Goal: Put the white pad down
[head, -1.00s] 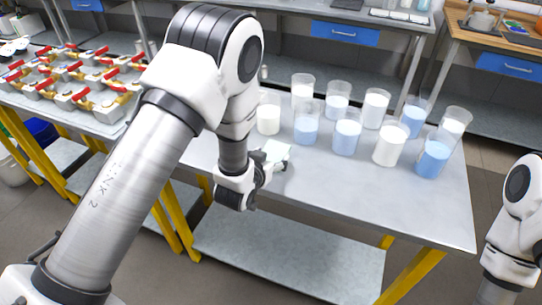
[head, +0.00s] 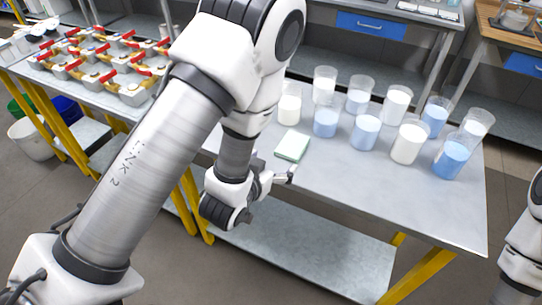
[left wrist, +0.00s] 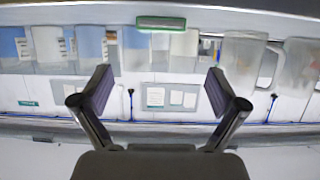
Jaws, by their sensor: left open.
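The white pad (head: 291,147), a small square with a pale green tint, lies flat on the grey worktable (head: 330,178) near its left end. My left gripper (head: 284,179) is open and empty, just in front of the pad and apart from it, by the table's front edge. In the left wrist view, which looks upside down, the pad (left wrist: 161,23) shows edge-on with a green layer, beyond the spread fingers of the left gripper (left wrist: 160,92). Part of my right arm shows at the right edge of the head view; its gripper is out of view.
Several clear beakers with white or blue liquid stand behind and right of the pad; the nearest is a white one (head: 289,107). Another table at the left holds several red-handled valves (head: 88,64). The front right of the worktable is clear.

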